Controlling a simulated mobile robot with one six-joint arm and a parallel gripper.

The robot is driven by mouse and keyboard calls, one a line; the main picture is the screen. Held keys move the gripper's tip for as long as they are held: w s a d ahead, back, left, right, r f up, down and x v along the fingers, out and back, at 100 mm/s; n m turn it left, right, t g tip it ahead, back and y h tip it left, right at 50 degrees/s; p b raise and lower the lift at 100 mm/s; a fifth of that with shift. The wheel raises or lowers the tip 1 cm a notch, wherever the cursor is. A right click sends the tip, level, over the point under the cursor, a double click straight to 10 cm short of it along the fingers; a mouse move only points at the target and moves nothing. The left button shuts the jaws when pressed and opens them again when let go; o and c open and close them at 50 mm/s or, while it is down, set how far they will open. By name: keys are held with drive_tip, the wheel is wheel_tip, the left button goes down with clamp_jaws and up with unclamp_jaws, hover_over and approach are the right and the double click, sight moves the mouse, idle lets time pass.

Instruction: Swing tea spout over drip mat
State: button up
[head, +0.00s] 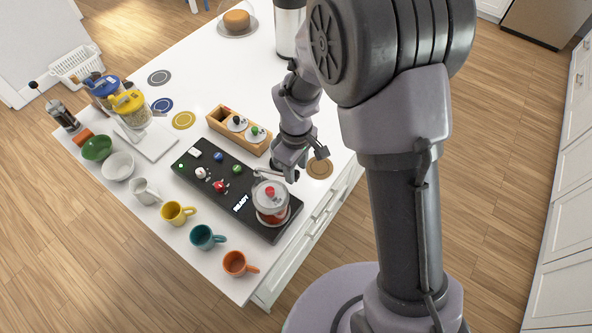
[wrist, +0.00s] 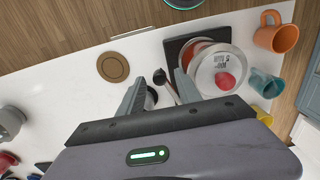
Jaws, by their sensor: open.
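The tea dispenser (head: 271,203), a clear round vessel with a red knob on its lid, stands at the right end of a black machine panel (head: 225,170). It also shows in the wrist view (wrist: 219,72). A thin spout arm (head: 268,174) shows beside it near my gripper. In the wrist view the spout's dark end (wrist: 160,77) lies between my fingers, apparently untouched. My gripper (head: 284,173) is open; its fingers also show in the wrist view (wrist: 160,82). A brown round mat (head: 319,168) lies flat on the counter, right of my gripper; it is bare in the wrist view (wrist: 113,67).
An orange mug (head: 234,263), teal mug (head: 205,237) and yellow mug (head: 176,213) line the front edge. A wooden box (head: 239,131) with lidded pots stands behind the panel. Grey, blue and yellow round mats lie further left.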

drive_tip(key=shift+f, duration=0.55)
clamp_jaws()
idle(1.0)
